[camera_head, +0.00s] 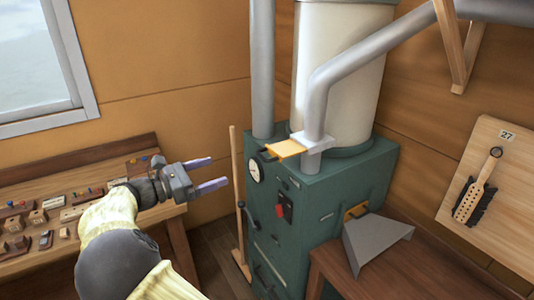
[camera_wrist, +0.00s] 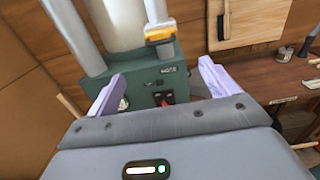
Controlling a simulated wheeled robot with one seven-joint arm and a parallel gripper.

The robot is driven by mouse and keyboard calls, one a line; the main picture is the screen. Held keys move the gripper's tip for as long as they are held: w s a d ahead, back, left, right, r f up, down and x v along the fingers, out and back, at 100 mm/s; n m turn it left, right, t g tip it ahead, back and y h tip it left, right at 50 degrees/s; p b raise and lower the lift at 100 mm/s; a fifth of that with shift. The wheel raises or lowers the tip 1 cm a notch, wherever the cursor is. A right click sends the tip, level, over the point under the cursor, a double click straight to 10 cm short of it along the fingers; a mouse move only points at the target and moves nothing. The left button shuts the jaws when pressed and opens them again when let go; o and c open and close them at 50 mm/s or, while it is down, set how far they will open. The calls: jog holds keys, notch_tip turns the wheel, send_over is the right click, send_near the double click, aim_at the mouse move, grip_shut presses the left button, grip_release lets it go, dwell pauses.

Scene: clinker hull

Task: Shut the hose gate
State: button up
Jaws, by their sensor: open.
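The hose gate is a yellow-orange plate (camera_head: 287,148) with a dark handle at its left end. It sticks out to the left from a grey collar (camera_head: 316,143) on the bent grey pipe, above the green machine. In the wrist view the yellow plate (camera_wrist: 160,30) shows at the top, just beyond the space between my fingers. My gripper (camera_head: 219,173) is open and empty, with pale lilac fingers pointing right. It is to the left of the plate and apart from it. The wrist view also shows my open gripper (camera_wrist: 160,80).
The green machine (camera_head: 300,210) has a dial and a red switch. A workbench (camera_head: 80,165) with small items is at left. A grey chute (camera_head: 375,240) and a hanging brush (camera_head: 475,195) are at right.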

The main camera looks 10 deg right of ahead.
jog(key=p, duration=0.6)
send_near(283, 150)
jog(key=x, duration=0.5)
jog(key=shift+w+a+f+b, duration=0.1)
jog(key=shift+w+a+b, duration=0.05)
jog(key=shift+b, duration=0.15)
jog(key=c, duration=1.2)
jog(key=shift+a, duration=0.1)
